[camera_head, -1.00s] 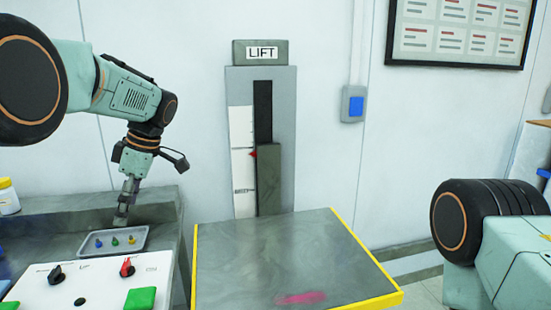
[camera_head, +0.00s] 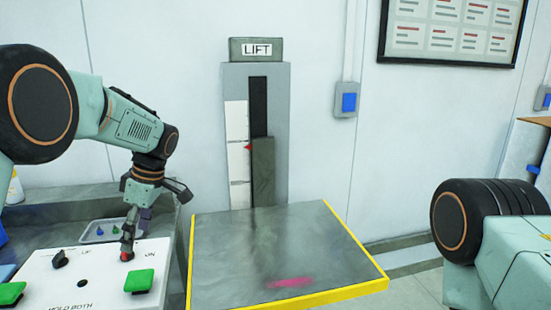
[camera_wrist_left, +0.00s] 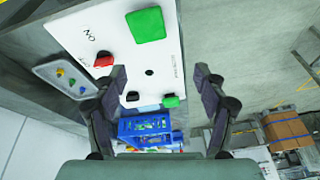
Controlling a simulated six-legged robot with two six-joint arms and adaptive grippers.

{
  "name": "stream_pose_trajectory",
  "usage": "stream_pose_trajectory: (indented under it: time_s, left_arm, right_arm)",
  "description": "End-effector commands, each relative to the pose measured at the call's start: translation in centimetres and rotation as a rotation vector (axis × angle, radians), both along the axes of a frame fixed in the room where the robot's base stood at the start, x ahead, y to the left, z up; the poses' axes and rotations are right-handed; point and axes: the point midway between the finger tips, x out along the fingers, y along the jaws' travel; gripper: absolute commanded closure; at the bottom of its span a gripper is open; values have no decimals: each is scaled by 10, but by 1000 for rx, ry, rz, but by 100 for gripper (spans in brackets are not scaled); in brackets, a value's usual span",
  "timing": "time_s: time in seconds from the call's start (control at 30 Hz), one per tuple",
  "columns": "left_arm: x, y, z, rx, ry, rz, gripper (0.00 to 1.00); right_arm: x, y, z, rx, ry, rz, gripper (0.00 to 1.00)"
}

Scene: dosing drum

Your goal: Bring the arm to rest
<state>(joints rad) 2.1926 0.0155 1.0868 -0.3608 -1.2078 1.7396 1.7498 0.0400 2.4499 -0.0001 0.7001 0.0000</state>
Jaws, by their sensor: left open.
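My left arm comes in from the left in the head view, bent at the elbow with its wrist hanging down. My left gripper (camera_head: 127,248) is low over the white control panel (camera_head: 95,275), right at the red knob (camera_head: 127,257), which it partly covers. Contact cannot be told. In the left wrist view the fingers (camera_wrist_left: 160,70) are spread with nothing between them. The red knob (camera_wrist_left: 102,60) shows there just outside the left finger. My right gripper is out of view.
The panel carries a black knob (camera_head: 60,258) and green buttons (camera_head: 138,281). A grey tray (camera_head: 85,238) with small coloured pieces lies behind it. A yellow-edged lift platform (camera_head: 235,255) stands to the right, under the LIFT gauge (camera_head: 283,140). A blue crate (camera_wrist_left: 125,130) shows in the wrist view.

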Motion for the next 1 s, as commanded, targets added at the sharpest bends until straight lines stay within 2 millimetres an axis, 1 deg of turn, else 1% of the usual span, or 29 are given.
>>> stream_pose_trajectory:
  time_s: [0.03, 0.17, 0.27, 0.3, 0.37, 0.4, 0.47, 0.5, 0.57, 0.6, 0.67, 0.7, 0.77, 0.8, 0.87, 0.9, 1.0]
  left_arm:
    - [-4, -3, -18, -18, 19, -44, 28]
    - [-17, -11, -64, -71, 54, -177, 28]
    - [-35, -20, -109, -126, 85, -305, 28]
    - [-45, -25, -128, -152, 96, -363, 28]
    - [-64, -32, -159, -192, 113, -456, 28]
    - [-78, -37, -178, -219, 121, -517, 28]
    - [-101, -44, -205, -255, 131, -609, 28]
    - [-117, -49, -221, -278, 134, -667, 28]
    - [-143, -56, -243, -310, 139, -754, 28]
    - [-161, -60, -257, -328, 140, -810, 28]
    - [-189, -66, -274, -352, 141, -894, 28]
    - [-209, -69, -284, -364, 141, -948, 28]
    - [-238, -73, -295, -379, 140, -1028, 28]
    - [-258, -75, -302, -386, 141, -1081, 28]
    - [-286, -78, -307, -390, 142, -1157, 28]
    - [-304, -79, -310, -390, 144, -1204, 28]
    - [-342, -80, -310, -382, 149, -1310, 28]
  right_arm:
    - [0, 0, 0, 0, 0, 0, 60]
    - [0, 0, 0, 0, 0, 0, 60]
    - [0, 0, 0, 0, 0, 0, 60]
    - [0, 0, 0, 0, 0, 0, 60]
    - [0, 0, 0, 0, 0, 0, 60]
    - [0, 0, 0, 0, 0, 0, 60]
    - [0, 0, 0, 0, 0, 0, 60]
    - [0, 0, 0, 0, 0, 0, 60]
    - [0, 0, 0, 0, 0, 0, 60]
    - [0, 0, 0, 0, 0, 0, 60]
    - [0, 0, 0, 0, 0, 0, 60]
    - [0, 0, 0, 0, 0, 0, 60]
    - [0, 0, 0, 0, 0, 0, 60]
    - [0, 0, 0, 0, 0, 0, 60]
    - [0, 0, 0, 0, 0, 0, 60]
    - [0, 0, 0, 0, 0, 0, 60]
    - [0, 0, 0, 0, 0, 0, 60]
